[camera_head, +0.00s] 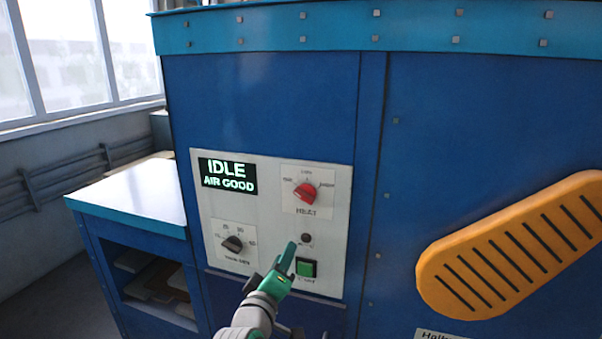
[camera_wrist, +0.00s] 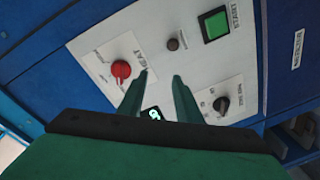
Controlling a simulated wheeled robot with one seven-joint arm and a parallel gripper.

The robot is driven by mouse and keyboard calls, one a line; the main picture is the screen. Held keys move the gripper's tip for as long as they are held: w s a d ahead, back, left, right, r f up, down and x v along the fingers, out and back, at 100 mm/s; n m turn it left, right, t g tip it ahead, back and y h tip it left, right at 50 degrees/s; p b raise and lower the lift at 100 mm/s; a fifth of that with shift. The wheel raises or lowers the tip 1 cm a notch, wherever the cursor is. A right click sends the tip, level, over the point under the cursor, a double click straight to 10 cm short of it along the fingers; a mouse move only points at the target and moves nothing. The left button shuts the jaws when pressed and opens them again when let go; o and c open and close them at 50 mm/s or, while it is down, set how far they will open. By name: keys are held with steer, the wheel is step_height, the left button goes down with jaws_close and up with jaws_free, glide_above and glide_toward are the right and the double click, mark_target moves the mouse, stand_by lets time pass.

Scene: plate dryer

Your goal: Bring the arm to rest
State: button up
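My gripper (camera_head: 288,256) is in front of the light control panel (camera_head: 222,199) of the blue machine, just left of the green button (camera_head: 306,267) and below the small dark round button (camera_head: 306,238). In the wrist view my gripper's two green fingers (camera_wrist: 162,76) stand apart with nothing between them. The panel lies beyond them, and I cannot tell exactly how far the tips are from it. My arm comes up from the bottom edge of the head view.
The panel carries a display (camera_head: 228,176) reading "IDLE AIR GOOD", a red heat knob (camera_head: 306,192) and a black knob (camera_head: 233,244). An orange slotted piece (camera_head: 510,245) is at the right. A low blue cabinet (camera_head: 137,190) with an open shelf stands left, beside open floor.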

steer(key=s+f+m+g+y, duration=0.1)
steer(key=s+f+y, duration=0.1)
steer(key=s+f, duration=1)
steer(key=s+f+m+y, duration=0.2)
steer(key=s+f, duration=0.6)
steer(key=f, duration=0.7)
steer(key=s+d+f+m, duration=0.1)
steer(key=s+d+m, duration=0.1)
steer(key=s, duration=1.2)
steer(key=s+d+f+m, duration=0.1)
steer(key=s+d+m, duration=0.1)
steer(key=s, duration=1.3)
steer(key=shift+d+f+m+g, duration=0.2)
steer(key=shift+m+g, duration=0.1)
steer(key=shift+m, duration=0.6)
